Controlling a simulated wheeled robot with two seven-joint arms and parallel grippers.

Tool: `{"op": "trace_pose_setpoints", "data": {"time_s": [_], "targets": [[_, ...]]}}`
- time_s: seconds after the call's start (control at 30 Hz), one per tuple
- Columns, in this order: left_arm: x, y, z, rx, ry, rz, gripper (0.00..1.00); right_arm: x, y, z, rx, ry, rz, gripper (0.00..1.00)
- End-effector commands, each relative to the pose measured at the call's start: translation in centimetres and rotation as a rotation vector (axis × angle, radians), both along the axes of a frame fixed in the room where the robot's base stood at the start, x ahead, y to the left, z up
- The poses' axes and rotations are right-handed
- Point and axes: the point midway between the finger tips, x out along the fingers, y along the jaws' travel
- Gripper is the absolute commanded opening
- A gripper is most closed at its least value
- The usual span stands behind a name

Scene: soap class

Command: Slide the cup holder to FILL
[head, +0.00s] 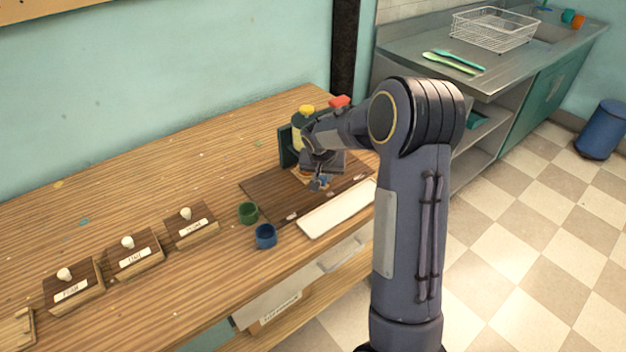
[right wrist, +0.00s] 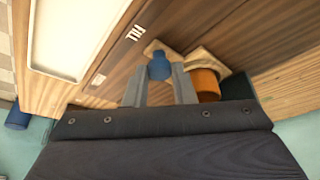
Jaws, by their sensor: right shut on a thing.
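The cup holder is a pale wooden slider (right wrist: 210,62) on the dark board (head: 268,192), with a blue knob (right wrist: 159,68) at its front. An orange cup (right wrist: 206,84) stands at the holder. My right gripper (head: 319,181) reaches down over the board. In the right wrist view its two fingers (right wrist: 160,82) are on either side of the blue knob, shut on it. The FILL label (right wrist: 136,32) is on the board, a little apart from the holder. The arm hides much of the holder in the head view. My left gripper is out of view.
A white tray (head: 335,208) lies along the board's front edge. A green cup (head: 248,213) and a blue cup (head: 265,236) stand at left. Several labelled wooden blocks with white knobs (head: 135,252) sit further left. A dispenser with a yellow top (head: 307,110) stands behind the gripper.

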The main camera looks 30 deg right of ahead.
Motion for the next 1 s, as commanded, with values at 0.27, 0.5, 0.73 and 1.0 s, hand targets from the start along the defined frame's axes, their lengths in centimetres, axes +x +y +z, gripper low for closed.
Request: {"op": "trace_pose_setpoints", "data": {"time_s": [0.27,0.5,0.73,1.0], "targets": [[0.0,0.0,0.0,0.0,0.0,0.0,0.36,0.0,0.1,0.0,0.0,0.0,0.003,0.3],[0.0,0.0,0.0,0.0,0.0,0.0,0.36,0.0,0.1,0.0,0.0,0.0,0.003,0.44],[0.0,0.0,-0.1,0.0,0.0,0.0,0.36,-0.1,0.3,0.6,0.0,-0.002,0.003,0.44],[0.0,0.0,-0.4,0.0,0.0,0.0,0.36,-1.3,1.4,4.7,0.0,-0.006,0.004,0.44]]}}
